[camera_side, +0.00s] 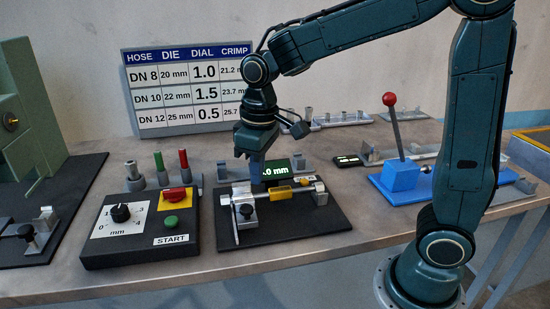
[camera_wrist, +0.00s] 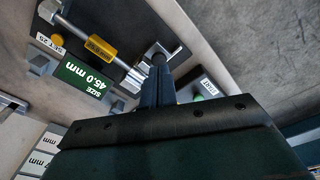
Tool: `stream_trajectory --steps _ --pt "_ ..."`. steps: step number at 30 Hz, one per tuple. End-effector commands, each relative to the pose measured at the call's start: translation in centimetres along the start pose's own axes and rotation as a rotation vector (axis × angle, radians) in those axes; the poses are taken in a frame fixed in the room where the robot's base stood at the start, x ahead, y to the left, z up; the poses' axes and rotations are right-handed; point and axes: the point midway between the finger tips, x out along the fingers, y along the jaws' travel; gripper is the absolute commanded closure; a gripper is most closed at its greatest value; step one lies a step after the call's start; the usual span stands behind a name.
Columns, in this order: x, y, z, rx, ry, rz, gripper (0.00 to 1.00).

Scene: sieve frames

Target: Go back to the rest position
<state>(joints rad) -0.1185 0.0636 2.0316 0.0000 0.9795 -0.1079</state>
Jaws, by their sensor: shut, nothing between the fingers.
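My gripper (camera_side: 257,172) points down above the measuring fixture (camera_side: 330,225), a dark base plate with a metal rod and a yellow label (camera_side: 281,194). Its fingers are shut and hold nothing. They stand just behind the rod in the side view, partly in front of the green size display (camera_side: 276,171). In the wrist view the closed fingers (camera_wrist: 158,68) are near the end of the rod, and the display (camera_wrist: 83,80) reads 45.0 mm. I cannot tell whether the fingers touch the fixture.
A control box (camera_side: 140,228) with a dial, a red switch and a green START button stands left of the fixture. A blue block with a red-knobbed lever (camera_side: 400,175) stands to the right. A hose chart (camera_side: 185,90) stands behind. A green machine (camera_side: 28,125) is at far left.

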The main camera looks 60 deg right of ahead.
Motion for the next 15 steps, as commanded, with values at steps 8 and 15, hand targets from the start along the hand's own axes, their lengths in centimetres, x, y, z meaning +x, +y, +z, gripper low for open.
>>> stream_trajectory --steps 8,15 --pt "-3.5 0.5 4.3 0.058 0.110 0.014 1.00" --pt "-5.4 0.6 8.2 0.107 0.203 0.026 1.00"
